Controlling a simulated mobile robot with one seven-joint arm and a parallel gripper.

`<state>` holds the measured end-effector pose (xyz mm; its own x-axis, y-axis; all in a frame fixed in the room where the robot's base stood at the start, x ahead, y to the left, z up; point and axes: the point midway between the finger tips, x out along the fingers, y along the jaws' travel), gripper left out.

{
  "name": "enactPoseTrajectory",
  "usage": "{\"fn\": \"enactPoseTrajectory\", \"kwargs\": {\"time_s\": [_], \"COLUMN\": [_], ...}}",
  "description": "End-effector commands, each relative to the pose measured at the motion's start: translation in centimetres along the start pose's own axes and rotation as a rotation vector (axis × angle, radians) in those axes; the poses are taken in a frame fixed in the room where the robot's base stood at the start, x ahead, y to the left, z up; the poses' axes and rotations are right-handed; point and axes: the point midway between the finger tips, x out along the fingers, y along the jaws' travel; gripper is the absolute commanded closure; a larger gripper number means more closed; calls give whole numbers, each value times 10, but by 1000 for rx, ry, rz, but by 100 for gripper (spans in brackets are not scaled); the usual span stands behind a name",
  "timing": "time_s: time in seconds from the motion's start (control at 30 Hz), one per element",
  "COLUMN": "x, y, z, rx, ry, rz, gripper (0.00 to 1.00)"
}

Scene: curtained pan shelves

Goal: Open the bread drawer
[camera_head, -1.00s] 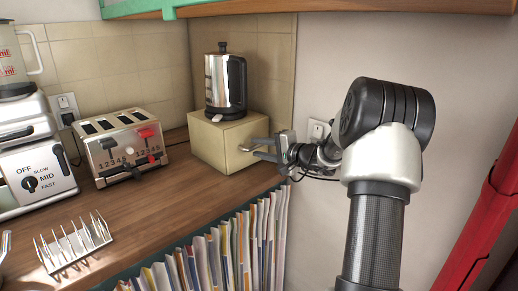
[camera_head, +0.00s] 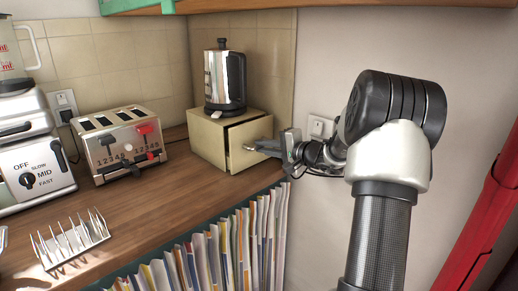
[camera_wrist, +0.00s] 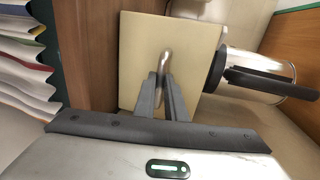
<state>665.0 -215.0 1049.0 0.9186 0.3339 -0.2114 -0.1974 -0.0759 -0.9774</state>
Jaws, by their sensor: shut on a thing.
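The bread drawer is the cream front of a cream box (camera_head: 208,143) on the wooden counter. The drawer front (camera_head: 247,147) stands a little out from the box, with a dark gap along its top and side. My gripper (camera_head: 262,148) is shut on the drawer handle (camera_head: 250,147), to the right of the box. In the wrist view the drawer front (camera_wrist: 140,50) faces me, and my gripper (camera_wrist: 160,92) has its two grey fingers on either side of the metal handle (camera_wrist: 163,62). The inside of the drawer is hidden.
A metal kettle (camera_head: 224,80) stands on top of the box. A toaster (camera_head: 120,145) and a toast rack (camera_head: 72,243) are on the counter to the left. A wall socket (camera_head: 320,127) is behind my wrist.

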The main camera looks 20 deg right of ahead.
Motion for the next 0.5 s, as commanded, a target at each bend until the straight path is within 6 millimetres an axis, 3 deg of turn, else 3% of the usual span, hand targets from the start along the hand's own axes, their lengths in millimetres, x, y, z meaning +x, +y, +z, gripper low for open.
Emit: {"fn": "enactPoseTrajectory", "kwargs": {"time_s": [0.5], "x": [-91], "y": [22], "z": [-1], "rx": [-2], "ry": [5], "rz": [0], "gripper": [100]}}
